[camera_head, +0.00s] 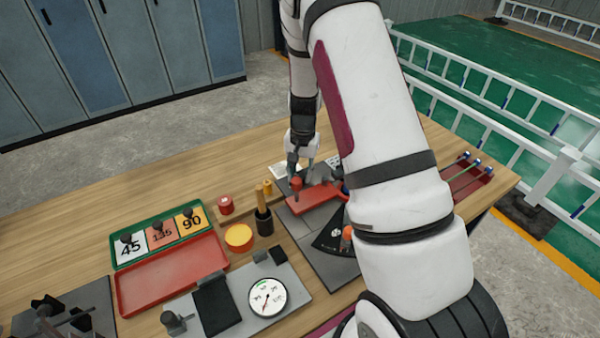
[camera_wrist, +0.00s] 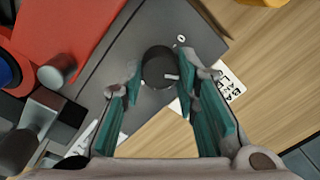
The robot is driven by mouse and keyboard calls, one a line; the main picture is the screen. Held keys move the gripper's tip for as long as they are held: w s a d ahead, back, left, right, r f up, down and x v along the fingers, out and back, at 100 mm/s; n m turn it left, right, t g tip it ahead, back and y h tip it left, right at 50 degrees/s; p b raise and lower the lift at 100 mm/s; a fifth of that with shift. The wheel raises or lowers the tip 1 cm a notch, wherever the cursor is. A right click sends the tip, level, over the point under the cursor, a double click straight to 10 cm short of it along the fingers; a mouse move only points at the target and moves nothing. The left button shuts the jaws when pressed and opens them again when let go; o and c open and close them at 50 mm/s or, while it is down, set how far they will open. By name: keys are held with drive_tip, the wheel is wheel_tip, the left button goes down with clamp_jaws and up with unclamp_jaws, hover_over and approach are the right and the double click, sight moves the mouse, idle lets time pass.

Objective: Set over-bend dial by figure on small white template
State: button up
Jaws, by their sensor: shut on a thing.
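The over-bend dial (camera_wrist: 158,67) is a round dark knob with a white pointer mark, on a dark grey plate. A small 0 shows just beyond it. My gripper (camera_wrist: 170,80) has its two teal fingers on either side of the knob, shut on it. In the head view my gripper (camera_head: 302,165) reaches down at the bender, and the knob is hidden there. A white template (camera_head: 130,247) marked 45 lies in the green tray, left of an orange one (camera_head: 162,234) marked 135 and a yellow one (camera_head: 191,221) marked 90.
A red bender part (camera_head: 312,198) sits beside my gripper. A white card (camera_wrist: 229,92) with partly hidden lettering lies by the dial. A red tray (camera_head: 172,273), a round gauge (camera_head: 268,297), a yellow-topped tin (camera_head: 239,237) and a black holder (camera_head: 264,222) stand to the left.

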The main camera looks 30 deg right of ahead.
sight(302, 175)
drive_tip(key=o, duration=1.2)
drive_tip(key=shift+c, duration=0.2)
wheel_tip(302, 175, up, 12)
drive_tip(key=shift+s+d, duration=0.2)
drive_tip(key=shift+s, duration=0.05)
drive_tip(key=s+a+r+n+t, duration=0.1)
drive_tip(key=s+a+r+n, duration=0.1)
drive_tip(key=s+a+r, duration=0.45)
drive_tip(key=s+a+r+n+t, duration=0.1)
drive_tip(key=s+a+r+n, duration=0.15)
drive_tip(key=r, duration=0.65)
drive_tip(key=s+a+r+n+t, duration=0.1)
drive_tip(key=s+a+r+n, duration=0.1)
drive_tip(key=s, duration=0.6)
drive_tip(key=s+a+r+n+t, duration=0.2)
drive_tip(key=s+a+r+n, duration=0.1)
drive_tip(key=s, duration=0.5)
drive_tip(key=shift+s+a+r, duration=0.25)
drive_tip(key=shift+s+a, duration=0.1)
